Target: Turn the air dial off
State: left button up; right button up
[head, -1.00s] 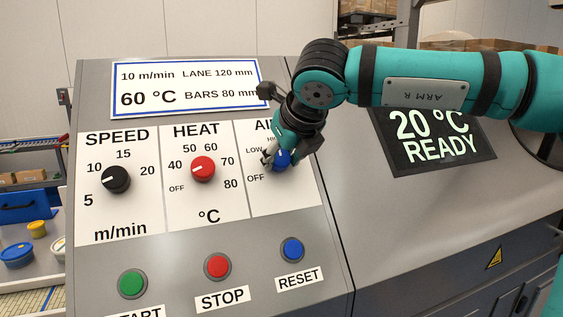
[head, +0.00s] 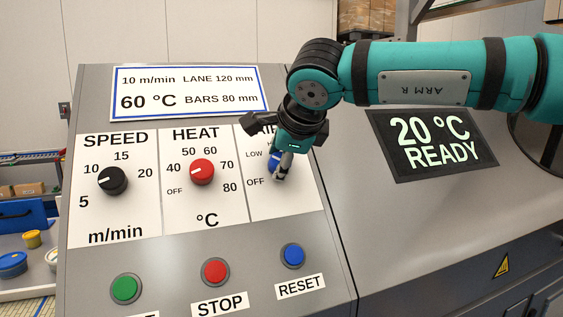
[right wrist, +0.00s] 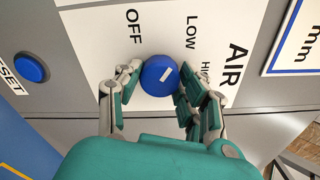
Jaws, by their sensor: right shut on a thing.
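The blue air dial (head: 273,160) is on the right part of the white panel in the head view, partly hidden by my gripper. The dial shows clearly in the right wrist view (right wrist: 158,76). Its white mark points toward the word LOW, not OFF. My right gripper (head: 281,165) is shut on the dial. In the right wrist view, the fingers of my right gripper (right wrist: 157,90) sit on two sides of the dial. My left gripper is not in view.
A black speed dial (head: 113,181) and a red heat dial (head: 202,172) are to the left. Green (head: 126,288), red (head: 214,271) and blue (head: 293,255) buttons sit below. A screen (head: 431,142) reading 20 °C READY is at the right.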

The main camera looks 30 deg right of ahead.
jog(key=n, duration=0.5)
jog(key=shift+n, duration=0.4)
jog(key=n+p, duration=0.1)
jog(key=n, duration=0.4)
jog(key=shift+t, duration=0.3)
jog(key=o, duration=1.1)
jog(key=shift+o, duration=0.2)
jog(key=v, duration=1.2)
